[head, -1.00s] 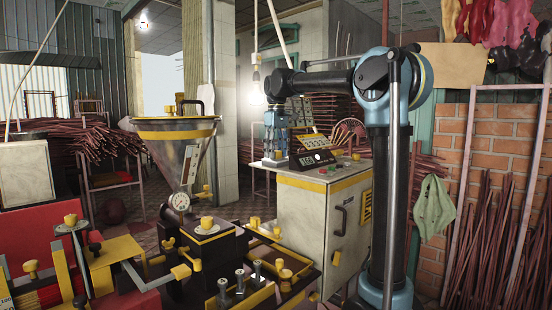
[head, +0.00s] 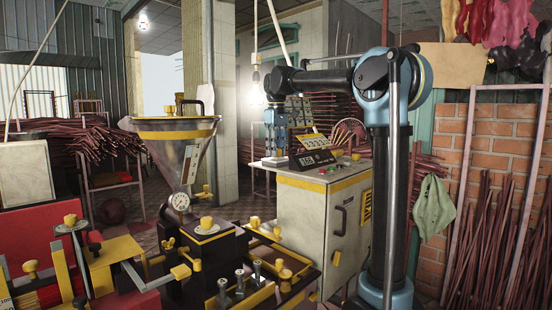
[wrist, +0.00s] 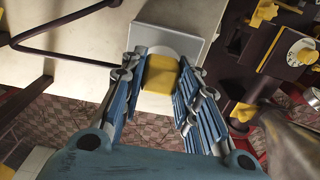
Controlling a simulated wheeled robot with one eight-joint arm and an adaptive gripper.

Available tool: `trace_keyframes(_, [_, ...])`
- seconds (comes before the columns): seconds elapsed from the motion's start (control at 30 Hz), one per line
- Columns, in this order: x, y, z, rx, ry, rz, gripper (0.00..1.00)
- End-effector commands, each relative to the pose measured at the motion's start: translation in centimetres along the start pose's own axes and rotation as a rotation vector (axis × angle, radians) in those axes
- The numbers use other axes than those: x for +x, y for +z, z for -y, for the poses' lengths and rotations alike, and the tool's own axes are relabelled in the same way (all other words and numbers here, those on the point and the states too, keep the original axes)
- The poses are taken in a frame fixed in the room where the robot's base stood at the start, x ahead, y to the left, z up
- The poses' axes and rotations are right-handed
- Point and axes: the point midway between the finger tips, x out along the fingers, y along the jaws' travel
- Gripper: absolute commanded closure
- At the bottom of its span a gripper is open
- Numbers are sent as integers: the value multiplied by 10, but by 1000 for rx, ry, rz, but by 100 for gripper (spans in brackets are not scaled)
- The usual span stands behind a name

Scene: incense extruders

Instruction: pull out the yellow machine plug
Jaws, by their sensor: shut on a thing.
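The yellow machine plug (wrist: 160,73) is a small yellow block in the wrist view. It stands over a pale disc on a square grey plate (wrist: 172,42). My gripper (wrist: 160,80) has its blue fingers on either side of the plug and is shut on it. In the head view my gripper (head: 275,150) points straight down at the far left corner of the white cabinet machine's (head: 322,220) top. The grey plate shows just under its fingertips there. The plug is hidden by the fingers in that view. I cannot tell whether it is still seated.
A black display box (head: 312,160) and buttons are right of my gripper on the cabinet top. A steel funnel (head: 178,150) with a gauge stands at left. Yellow-knobbed machinery (head: 205,235) fills the front. Incense-stick bundles (head: 95,145) lie behind. Open air is above the cabinet.

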Motion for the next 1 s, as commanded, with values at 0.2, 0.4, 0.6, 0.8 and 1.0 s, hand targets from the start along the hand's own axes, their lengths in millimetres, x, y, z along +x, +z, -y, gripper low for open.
trace_keyframes(0.2, [-7,0,0,0,0,0,100])
trace_keyframes(0.4, [-14,0,0,0,0,0,100])
trace_keyframes(0.6, [-20,0,0,0,0,0,100])
trace_keyframes(0.8, [-26,0,0,0,0,0,100])
trace_keyframes(1.0, [-33,0,0,0,0,0,100])
